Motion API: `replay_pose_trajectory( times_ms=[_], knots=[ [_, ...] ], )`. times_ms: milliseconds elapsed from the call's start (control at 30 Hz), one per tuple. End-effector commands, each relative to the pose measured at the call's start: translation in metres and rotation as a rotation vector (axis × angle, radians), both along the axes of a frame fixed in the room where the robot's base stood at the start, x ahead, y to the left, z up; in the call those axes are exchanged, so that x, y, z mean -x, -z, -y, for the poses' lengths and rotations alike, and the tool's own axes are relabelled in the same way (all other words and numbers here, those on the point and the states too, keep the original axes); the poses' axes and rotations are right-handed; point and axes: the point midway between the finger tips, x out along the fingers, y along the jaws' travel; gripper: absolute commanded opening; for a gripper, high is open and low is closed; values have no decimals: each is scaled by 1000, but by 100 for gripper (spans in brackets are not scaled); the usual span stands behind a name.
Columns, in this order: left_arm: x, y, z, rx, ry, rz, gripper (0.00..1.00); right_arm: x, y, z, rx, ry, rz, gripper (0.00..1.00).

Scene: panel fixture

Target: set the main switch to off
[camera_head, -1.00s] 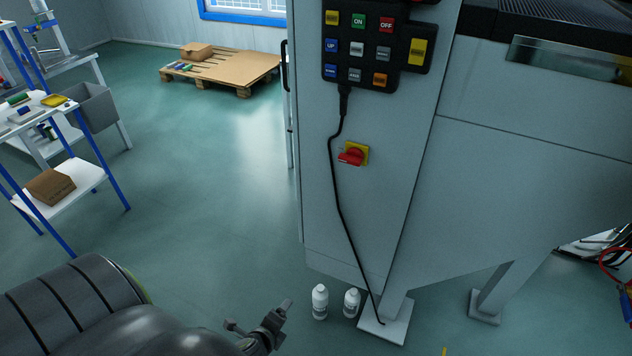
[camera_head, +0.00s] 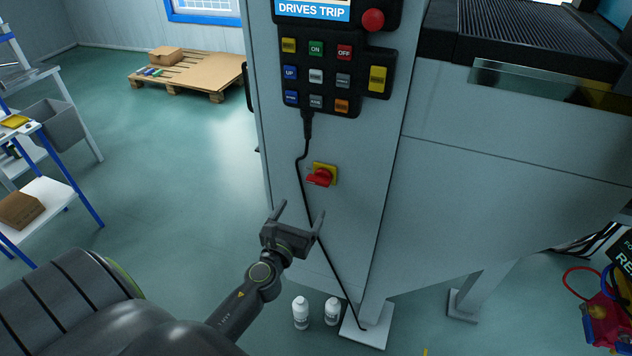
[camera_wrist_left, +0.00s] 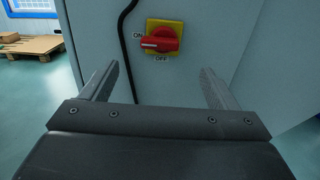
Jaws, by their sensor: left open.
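The main switch (camera_head: 321,175) is a red rotary handle on a yellow plate, on the front of the grey machine cabinet. In the left wrist view the switch (camera_wrist_left: 160,40) shows ON at the plate's left and OFF below it. The handle lies roughly level, with its white-marked end toward ON. My left gripper (camera_head: 299,213) is open and empty, below and a little left of the switch, apart from it. In the wrist view its two fingers stand wide apart, with the switch ahead and above between them. My right gripper does not show.
A black cable (camera_head: 303,185) hangs from the button panel (camera_head: 330,78) and runs down just left of the switch. Two white bottles (camera_head: 301,313) stand on the floor by the machine's foot (camera_head: 366,331). A blue-framed rack (camera_head: 45,190) stands at the left. The floor between is clear.

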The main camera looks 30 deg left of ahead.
Motion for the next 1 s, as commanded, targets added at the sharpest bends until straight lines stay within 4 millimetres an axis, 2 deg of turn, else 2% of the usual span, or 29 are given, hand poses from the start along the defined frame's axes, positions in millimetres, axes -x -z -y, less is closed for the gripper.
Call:
replay_pose_trajectory(
  times_ms=[33, 300, 500, 700, 1000],
  knots=[
    [-12, -1, -2, 0, 1, 2, 82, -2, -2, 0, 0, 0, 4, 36],
    [-64, 0, -15, 0, 0, 0, 82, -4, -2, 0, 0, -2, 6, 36],
    [-94, 1, -22, 1, 0, -1, 82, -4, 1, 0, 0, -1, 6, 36],
    [-109, 1, -26, 3, 0, 0, 82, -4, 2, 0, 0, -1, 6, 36],
    [-111, 1, -27, 3, 0, -1, 82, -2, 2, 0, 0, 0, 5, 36]
  ],
)
